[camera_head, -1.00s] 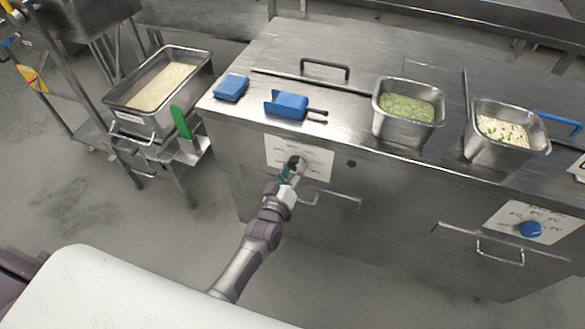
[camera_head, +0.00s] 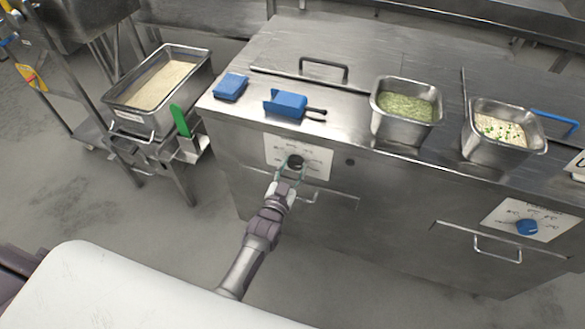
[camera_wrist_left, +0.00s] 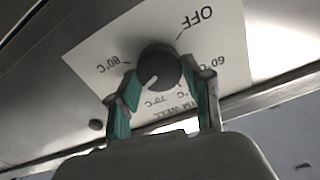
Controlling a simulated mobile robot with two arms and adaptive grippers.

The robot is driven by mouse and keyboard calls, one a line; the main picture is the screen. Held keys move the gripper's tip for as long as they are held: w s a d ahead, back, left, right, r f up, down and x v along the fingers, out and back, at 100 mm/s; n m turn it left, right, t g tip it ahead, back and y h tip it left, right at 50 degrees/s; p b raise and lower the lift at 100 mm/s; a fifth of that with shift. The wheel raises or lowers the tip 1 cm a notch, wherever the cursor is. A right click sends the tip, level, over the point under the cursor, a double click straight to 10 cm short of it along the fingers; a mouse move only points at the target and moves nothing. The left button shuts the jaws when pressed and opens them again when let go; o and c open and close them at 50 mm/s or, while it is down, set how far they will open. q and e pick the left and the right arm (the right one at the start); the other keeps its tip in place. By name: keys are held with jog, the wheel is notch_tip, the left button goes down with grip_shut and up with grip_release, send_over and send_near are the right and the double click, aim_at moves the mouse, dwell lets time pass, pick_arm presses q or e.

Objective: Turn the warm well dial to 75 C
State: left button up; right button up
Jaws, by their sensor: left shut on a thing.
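The warm well dial (camera_head: 295,161) is a black round knob on a white label plate (camera_head: 318,166) on the counter's front. In the left wrist view the dial (camera_wrist_left: 158,68) has a white mark pointing between the 70 °C and 80 °C prints. The label (camera_wrist_left: 215,45) appears upside down there, with OFF and 60 °C also readable. My left gripper (camera_head: 290,168) is shut on the dial, its green-padded fingers on either side of the knob in the wrist view (camera_wrist_left: 162,92). My right gripper is not in view.
A second label with a blue dial (camera_head: 527,227) is at the right. Drawer handles (camera_head: 498,250) stick out from the front. Blue tools (camera_head: 287,104) and food pans (camera_head: 405,126) stand on the counter. A rice pan (camera_head: 111,108) is at the left.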

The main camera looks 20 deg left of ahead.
pick_arm(q)
jog(key=shift+s+f+m, duration=0.1)
jog(key=shift+f+m, duration=0.05)
jog(key=shift+m, duration=0.35)
jog(key=o, duration=1.2)
jog(key=s, duration=1.2)
jog(key=shift+a, duration=0.2)
